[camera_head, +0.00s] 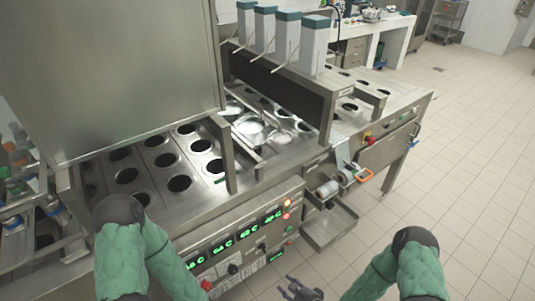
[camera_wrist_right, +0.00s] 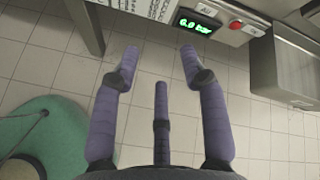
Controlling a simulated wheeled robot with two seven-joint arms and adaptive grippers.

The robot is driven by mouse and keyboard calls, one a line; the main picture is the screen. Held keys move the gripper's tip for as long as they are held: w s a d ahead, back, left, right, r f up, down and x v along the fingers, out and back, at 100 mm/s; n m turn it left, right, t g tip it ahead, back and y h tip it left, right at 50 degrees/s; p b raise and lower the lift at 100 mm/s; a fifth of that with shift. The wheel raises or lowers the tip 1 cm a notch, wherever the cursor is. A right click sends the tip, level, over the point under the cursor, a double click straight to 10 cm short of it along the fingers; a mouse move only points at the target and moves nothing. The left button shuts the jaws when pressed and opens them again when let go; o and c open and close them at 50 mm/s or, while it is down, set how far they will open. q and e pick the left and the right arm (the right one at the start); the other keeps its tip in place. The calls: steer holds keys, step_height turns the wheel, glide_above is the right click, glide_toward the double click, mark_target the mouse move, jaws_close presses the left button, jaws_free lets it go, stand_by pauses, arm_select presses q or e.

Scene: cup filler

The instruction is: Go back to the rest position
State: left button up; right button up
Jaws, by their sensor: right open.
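My right gripper (camera_head: 300,290) shows at the bottom edge of the head view, in front of the cup filling machine (camera_head: 225,245) and apart from it. In the right wrist view my right gripper (camera_wrist_right: 160,65) has its purple fingers spread, with only floor tiles between them. It is open and empty. My left arm's green sleeve is at the lower left of the head view, but its gripper is out of view.
The machine's front panel (camera_wrist_right: 210,23) with a green display is beyond the right fingertips. A steel tray (camera_head: 330,226) juts out from the machine, and a box-like steel part (camera_wrist_right: 290,65) is at the right in the wrist view. Tiled floor (camera_head: 470,180) on the right is clear.

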steer(key=s+d+n+g+h, duration=0.2)
steer(key=s+n+g, duration=0.7)
steer(key=s+n, duration=0.5)
steer(key=shift+s+n+h, duration=0.2)
steer(key=shift+n+h, duration=0.5)
steer(key=shift+n, duration=0.5)
